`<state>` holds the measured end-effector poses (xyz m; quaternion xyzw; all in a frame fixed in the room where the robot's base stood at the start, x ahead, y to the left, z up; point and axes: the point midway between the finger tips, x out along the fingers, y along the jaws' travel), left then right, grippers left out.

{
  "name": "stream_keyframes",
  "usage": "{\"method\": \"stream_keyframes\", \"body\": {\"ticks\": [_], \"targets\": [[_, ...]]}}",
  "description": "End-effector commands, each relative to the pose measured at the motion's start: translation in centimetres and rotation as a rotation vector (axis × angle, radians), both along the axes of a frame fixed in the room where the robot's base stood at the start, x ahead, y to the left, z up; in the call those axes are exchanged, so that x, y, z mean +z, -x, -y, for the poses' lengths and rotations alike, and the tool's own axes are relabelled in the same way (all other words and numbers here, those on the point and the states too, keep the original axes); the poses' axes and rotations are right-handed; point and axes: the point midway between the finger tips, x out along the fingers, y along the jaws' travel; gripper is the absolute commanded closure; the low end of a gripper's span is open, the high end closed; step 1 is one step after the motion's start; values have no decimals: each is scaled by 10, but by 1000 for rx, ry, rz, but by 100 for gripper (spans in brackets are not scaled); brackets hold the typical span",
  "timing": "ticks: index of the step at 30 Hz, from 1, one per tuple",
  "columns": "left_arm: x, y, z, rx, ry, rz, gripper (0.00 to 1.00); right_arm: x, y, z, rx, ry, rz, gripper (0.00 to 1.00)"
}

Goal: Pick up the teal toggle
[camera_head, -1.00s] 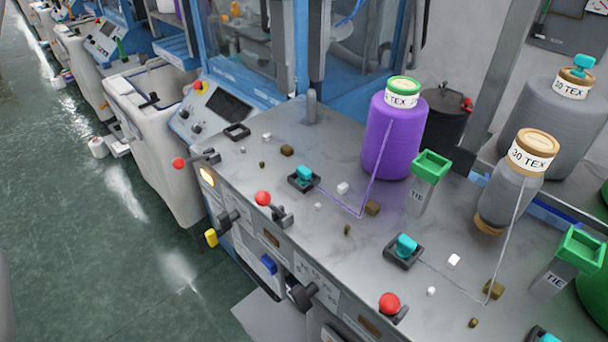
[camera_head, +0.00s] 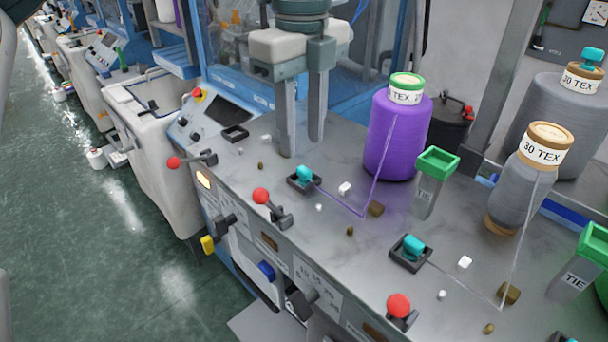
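My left gripper (camera_head: 300,148) hangs from the top of the view, its two grey fingers pointing down with a clear gap between them. It is open and empty. A teal toggle (camera_head: 304,174) stands in a black square frame just below the fingertips in the picture, by the purple cone (camera_head: 397,140). A purple thread runs from there towards the cone. A second teal toggle (camera_head: 413,246) sits in another black frame, nearer and to the right. My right gripper is not in view.
Red-knobbed levers (camera_head: 261,196) line the table's front edge. White and brown bits lie scattered on the grey top (camera_head: 330,245). A green-topped post (camera_head: 436,165) and a grey cone (camera_head: 520,185) stand right. An empty black frame (camera_head: 235,133) lies left.

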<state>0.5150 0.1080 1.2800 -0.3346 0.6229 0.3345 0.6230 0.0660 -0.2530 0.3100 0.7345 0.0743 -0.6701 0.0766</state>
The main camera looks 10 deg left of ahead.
Motion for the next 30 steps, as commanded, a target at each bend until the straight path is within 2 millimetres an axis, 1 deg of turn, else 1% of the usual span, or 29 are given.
{"method": "stream_keyframes", "body": {"ticks": [4,7,15,18,21,30], "targets": [[-2,0,0,0,-1,-1,66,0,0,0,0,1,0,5],[-8,2,1,-1,-2,-1,66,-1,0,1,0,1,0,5],[-42,5,4,0,-1,-1,66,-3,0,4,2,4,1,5],[-50,5,3,0,-1,-2,66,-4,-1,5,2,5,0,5],[-52,5,4,0,0,-1,66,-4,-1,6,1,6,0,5],[-52,5,3,0,0,0,66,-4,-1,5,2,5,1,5]]}}
